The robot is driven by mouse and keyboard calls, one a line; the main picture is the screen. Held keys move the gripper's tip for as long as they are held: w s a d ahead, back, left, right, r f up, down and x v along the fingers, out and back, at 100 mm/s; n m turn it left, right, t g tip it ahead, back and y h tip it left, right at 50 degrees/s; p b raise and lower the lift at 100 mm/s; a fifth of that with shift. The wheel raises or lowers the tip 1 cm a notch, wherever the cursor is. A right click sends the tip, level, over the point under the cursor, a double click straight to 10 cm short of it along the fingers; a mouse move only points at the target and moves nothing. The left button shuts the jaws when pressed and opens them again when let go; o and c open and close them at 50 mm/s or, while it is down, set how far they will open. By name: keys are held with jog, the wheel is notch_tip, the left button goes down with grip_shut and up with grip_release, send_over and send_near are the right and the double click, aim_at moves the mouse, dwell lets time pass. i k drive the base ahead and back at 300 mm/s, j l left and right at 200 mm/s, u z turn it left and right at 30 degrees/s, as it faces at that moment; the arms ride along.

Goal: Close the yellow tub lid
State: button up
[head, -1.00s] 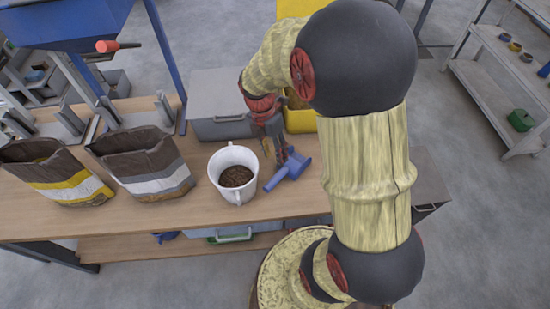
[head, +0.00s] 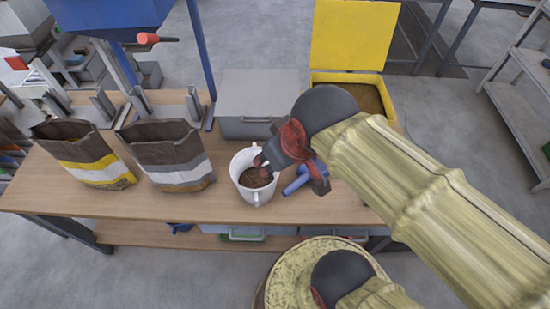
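The yellow tub (head: 388,98) stands at the back right of the workbench, full of brown pellets. Its yellow lid (head: 352,36) is open and stands upright behind the tub's rear edge. My arm covers part of the tub's front. My gripper (head: 262,166) is in front and to the left of the tub, at the white cup (head: 241,160). Its fingertips overlap the cup's right rim in the view; I cannot tell whether they touch it. The fingers are small and partly hidden, so their opening is unclear.
A blue scoop (head: 297,183) lies right of the cup, partly behind my gripper. A grey lidded box (head: 262,97) stands left of the tub. Two open bags (head: 85,157) (head: 168,157) stand on the left of the wooden bench (head: 225,208). A blue-framed machine stands behind them.

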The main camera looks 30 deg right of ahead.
aim_at(348, 36)
jog(key=z, duration=1.25)
